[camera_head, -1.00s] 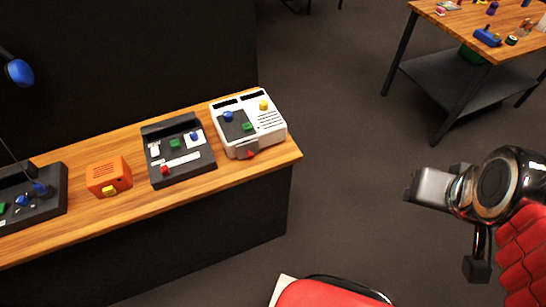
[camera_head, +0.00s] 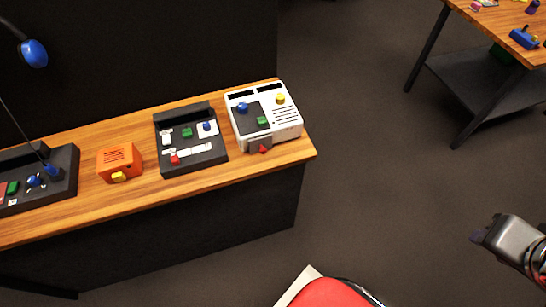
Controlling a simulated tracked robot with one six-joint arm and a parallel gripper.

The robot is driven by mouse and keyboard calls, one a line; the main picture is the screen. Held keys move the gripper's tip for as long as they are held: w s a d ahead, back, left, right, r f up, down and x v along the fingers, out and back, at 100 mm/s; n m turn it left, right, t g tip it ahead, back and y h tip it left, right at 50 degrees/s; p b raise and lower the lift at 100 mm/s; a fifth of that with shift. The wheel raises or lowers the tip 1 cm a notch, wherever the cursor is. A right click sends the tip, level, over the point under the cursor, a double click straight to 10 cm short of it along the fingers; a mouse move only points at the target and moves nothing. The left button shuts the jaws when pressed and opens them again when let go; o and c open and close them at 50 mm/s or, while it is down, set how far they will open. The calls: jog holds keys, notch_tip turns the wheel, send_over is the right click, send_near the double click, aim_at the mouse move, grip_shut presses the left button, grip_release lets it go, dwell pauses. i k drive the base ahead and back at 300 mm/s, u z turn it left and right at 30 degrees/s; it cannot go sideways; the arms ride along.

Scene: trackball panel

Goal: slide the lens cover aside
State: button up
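I cannot make out a lens cover for certain. A white console (camera_head: 264,117) with a blue ball-like knob (camera_head: 243,108), a green button, a yellow knob and a red part at its front stands at the right end of the wooden bench. A black panel (camera_head: 191,167) with green, blue and red controls on pale plates lies left of it. My gripper (camera_head: 484,237) is at the right edge, over the floor, far from the bench and only partly in view. Its opening cannot be judged, and nothing shows in it.
An orange box (camera_head: 120,162) with a yellow knob and another dark panel (camera_head: 62,172) sit further left on the bench (camera_head: 225,176). A blue lamp head (camera_head: 33,53) hangs at upper left. A second table (camera_head: 460,60) stands at upper right. Open floor lies between.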

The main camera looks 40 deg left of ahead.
aim_at(261, 144)
jog(key=z, duration=0.05)
jog(key=k, duration=1.25)
jog(key=u, duration=2)
jog(key=i, duration=0.95)
